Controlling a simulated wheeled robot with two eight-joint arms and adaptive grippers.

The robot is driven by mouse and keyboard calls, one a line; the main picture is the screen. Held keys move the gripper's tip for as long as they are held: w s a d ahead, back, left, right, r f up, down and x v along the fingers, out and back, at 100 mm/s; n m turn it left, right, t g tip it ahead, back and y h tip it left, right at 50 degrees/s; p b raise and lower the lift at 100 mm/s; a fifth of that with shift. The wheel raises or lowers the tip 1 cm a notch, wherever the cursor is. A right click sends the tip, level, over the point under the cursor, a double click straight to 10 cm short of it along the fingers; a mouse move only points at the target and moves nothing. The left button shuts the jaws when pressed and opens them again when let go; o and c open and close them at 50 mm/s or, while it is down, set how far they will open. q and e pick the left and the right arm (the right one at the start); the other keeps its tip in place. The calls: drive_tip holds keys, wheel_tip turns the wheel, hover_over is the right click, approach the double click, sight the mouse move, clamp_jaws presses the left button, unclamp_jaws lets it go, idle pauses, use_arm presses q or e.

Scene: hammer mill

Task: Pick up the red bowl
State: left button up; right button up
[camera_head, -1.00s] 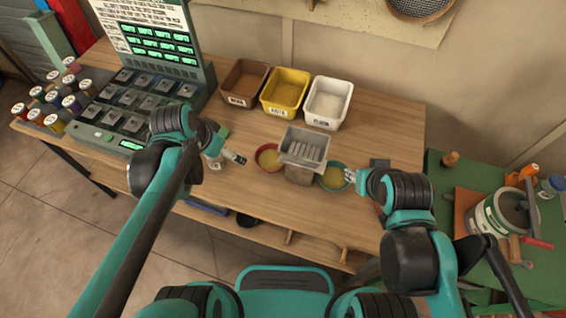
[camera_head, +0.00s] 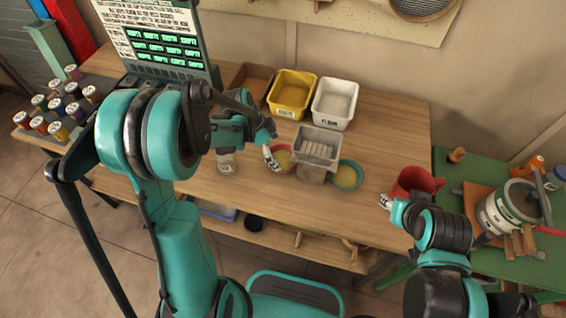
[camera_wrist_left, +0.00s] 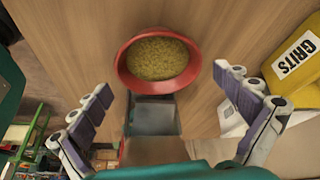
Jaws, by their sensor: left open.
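The red bowl (camera_head: 289,169) stands on the wooden table, left of the grey metal hopper, and is partly hidden by my left gripper (camera_head: 270,150). In the left wrist view the red bowl (camera_wrist_left: 193,68) holds yellow grain and lies ahead, between the spread fingers of my left gripper (camera_wrist_left: 163,82). The fingers are open, empty and apart from the bowl. My right gripper (camera_head: 386,202) is beside a red jug (camera_head: 413,183) at the table's right end; its finger opening is too small to judge.
The grey hopper (camera_head: 317,147) stands close right of the bowl, with a teal bowl (camera_head: 348,174) beyond it. A yellow bin (camera_head: 291,92) and white bin (camera_head: 335,102) stand behind. A jar (camera_head: 226,162) stands to the left. The table front is clear.

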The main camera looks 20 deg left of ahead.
sight(287, 164)
use_arm(q)
drive_tip(key=b+x, duration=0.1)
drive_tip(key=x, duration=0.3)
drive_tip(key=shift+d+f+b, duration=0.1)
drive_tip(key=shift+d+b, duration=0.1)
drive_tip(key=shift+b, duration=0.1)
drive_tip(key=shift+c, duration=0.6)
drive_tip(key=c, duration=0.9)
drive_tip(key=shift+r, duration=0.25)
